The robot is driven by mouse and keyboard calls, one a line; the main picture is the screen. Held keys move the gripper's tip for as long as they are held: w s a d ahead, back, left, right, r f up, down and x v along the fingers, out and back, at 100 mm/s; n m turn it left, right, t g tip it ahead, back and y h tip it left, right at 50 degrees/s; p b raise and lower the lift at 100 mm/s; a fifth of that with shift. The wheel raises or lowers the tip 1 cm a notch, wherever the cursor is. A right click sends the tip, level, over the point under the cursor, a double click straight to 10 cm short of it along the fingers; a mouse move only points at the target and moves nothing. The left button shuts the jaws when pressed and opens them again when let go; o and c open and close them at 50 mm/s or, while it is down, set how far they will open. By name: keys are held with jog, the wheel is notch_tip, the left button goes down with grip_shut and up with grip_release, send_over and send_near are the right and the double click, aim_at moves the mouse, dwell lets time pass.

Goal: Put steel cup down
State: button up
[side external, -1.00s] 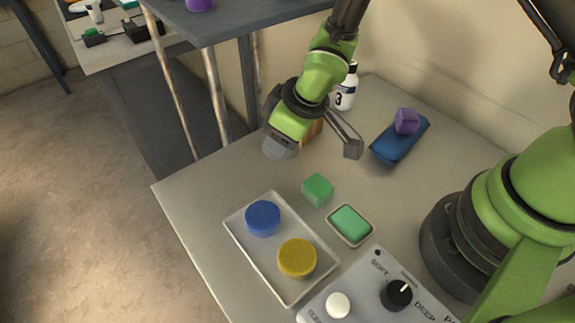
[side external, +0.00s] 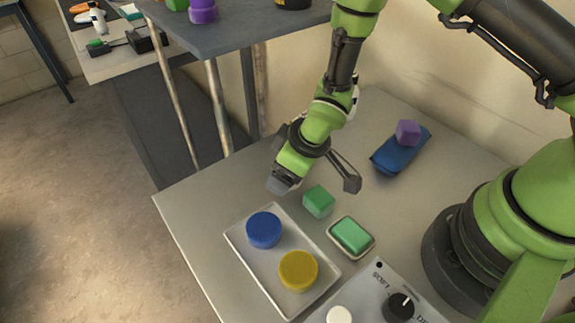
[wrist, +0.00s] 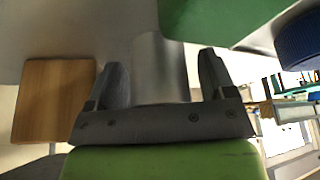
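The steel cup (wrist: 160,65) is a plain silver cylinder in the wrist view, between the two fingers of my gripper (wrist: 163,80). The left finger lies close against its side; a thin light gap seems to show by the right finger. I cannot tell whether they grip it. In the side view my gripper (side external: 316,162) is low over the table, beyond the green cube (side external: 318,201), its fingers spread. The cup is hidden there behind my wrist. Whether its base touches the table cannot be told.
A white tray (side external: 238,242) holds a blue disc (side external: 263,230) and a yellow disc (side external: 298,270). A green bar lies in a small dish (side external: 351,237). A purple block (side external: 408,132) rests on a blue pouch (side external: 390,160). A wooden block (wrist: 52,100) shows in the wrist view. A raised shelf (side external: 230,32) stands behind.

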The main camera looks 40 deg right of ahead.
jog(key=v, duration=1.2)
jog(key=shift+r, duration=0.25)
jog(key=s+d+r+m+t+h, duration=0.25)
jog(key=d+r+m, duration=0.35)
jog(key=r, duration=0.7)
jog(key=s+d+r+m+y, duration=0.1)
jog(key=s+r+m+y, duration=0.1)
jog(key=s+r, duration=0.4)
jog(key=s+m, duration=0.1)
jog(key=s, duration=0.4)
jog(key=shift+s+d+t, duration=0.25)
jog(key=shift+d+t, duration=0.05)
jog(key=shift+t, duration=0.05)
